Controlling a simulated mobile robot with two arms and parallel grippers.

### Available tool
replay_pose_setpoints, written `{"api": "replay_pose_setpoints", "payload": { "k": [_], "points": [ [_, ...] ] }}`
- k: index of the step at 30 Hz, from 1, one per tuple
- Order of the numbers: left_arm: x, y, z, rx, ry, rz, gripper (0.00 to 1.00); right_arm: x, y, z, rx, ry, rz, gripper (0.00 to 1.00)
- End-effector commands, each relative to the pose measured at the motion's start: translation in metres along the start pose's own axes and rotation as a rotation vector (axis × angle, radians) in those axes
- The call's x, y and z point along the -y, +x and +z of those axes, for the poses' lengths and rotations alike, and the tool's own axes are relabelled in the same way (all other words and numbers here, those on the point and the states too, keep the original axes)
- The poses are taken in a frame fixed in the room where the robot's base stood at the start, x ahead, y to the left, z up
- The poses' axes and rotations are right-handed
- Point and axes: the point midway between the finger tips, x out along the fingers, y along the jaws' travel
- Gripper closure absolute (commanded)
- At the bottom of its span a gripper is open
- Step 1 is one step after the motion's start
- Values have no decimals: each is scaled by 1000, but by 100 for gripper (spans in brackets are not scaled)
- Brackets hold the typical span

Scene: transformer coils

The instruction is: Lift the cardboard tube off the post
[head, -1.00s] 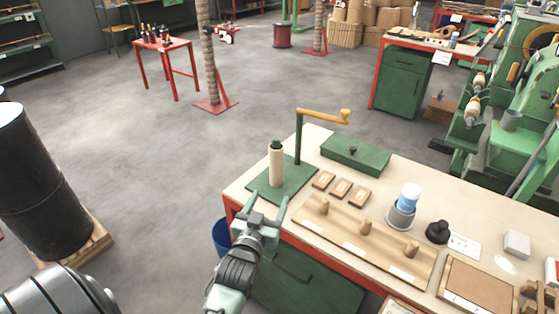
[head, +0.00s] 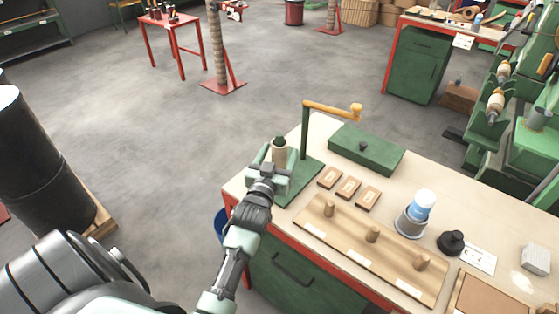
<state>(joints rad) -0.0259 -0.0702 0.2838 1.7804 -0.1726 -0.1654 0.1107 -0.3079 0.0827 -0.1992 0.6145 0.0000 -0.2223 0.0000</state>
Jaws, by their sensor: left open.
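The cardboard tube (head: 280,158) stands upright over a post on a green base plate (head: 306,177) at the near left corner of the bench. The dark green top of the post (head: 279,142) shows above the tube's upper rim. My left gripper (head: 270,162) is open at the tube, with its fingers on either side of it. The gripper body hides the tube's lower part, and I cannot tell whether the fingers touch it. My right gripper is not in view.
A green lidded box (head: 366,150), small wooden blocks (head: 348,187) and a pegged wooden board (head: 371,249) lie to the right. A blue bin (head: 220,226) stands on the floor beside the bench.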

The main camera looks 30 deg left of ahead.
Motion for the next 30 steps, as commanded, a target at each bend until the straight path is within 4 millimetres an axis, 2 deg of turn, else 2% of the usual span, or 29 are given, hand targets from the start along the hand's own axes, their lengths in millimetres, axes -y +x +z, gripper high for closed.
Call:
{"api": "replay_pose_setpoints", "payload": {
  "k": [4,8,11,15,24,30],
  "points": [
    [0,5,0,1,1,0,34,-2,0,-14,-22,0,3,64],
    [0,5,0,0,1,0,34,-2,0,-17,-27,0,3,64],
    [0,5,0,1,1,0,59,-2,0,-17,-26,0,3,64],
    [0,4,0,1,1,0,98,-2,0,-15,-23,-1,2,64],
    [0,4,-1,0,0,0,99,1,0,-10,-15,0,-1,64],
    [0,5,-17,-3,1,0,99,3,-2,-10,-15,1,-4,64]
  ]
}}
